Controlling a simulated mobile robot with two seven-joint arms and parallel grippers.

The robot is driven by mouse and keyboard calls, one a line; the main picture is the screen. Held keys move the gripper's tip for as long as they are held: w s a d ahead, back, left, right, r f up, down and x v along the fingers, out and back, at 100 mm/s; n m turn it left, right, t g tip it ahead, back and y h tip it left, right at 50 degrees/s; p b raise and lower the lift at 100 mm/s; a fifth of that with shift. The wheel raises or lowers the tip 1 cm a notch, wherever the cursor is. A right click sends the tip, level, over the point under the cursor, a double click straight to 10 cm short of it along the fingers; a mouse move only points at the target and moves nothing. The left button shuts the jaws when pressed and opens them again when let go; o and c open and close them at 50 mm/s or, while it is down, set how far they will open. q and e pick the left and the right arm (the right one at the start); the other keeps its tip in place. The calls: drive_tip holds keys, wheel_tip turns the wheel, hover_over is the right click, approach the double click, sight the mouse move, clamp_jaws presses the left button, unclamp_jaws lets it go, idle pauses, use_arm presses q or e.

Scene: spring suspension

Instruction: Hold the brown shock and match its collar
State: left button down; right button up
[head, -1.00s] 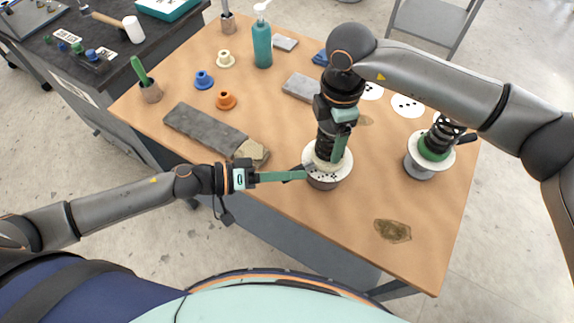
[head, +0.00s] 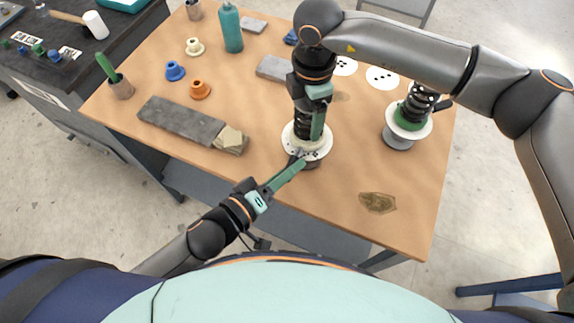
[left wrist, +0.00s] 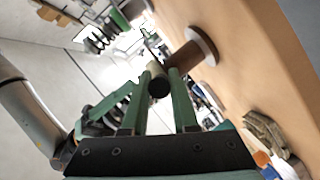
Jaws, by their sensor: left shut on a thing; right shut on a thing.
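The brown shock stands upright near the table's front edge, with a black coil spring (head: 307,130) above a round white dotted plate (head: 294,143) and a brown base (head: 311,163). A cream collar shows around the spring's foot. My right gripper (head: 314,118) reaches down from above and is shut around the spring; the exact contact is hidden. My left gripper (head: 301,160) is shut low at the plate's front edge. In the left wrist view its green fingers close on a dark round-ended handle (left wrist: 158,88), beside the brown base (left wrist: 184,58).
Cream (head: 195,47), blue (head: 175,71) and orange (head: 200,90) collars stand loose at the back left. A green-collared shock (head: 408,118) stands at the right. A grey slab (head: 180,120) lies left of my grippers. The front right is clear except for a stain.

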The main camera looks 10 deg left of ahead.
idle(0.4)
use_arm(q)
drive_tip(key=c, duration=0.7)
unclamp_jaws()
drive_tip(key=shift+s, duration=0.1)
drive_tip(key=shift+v, duration=3.7)
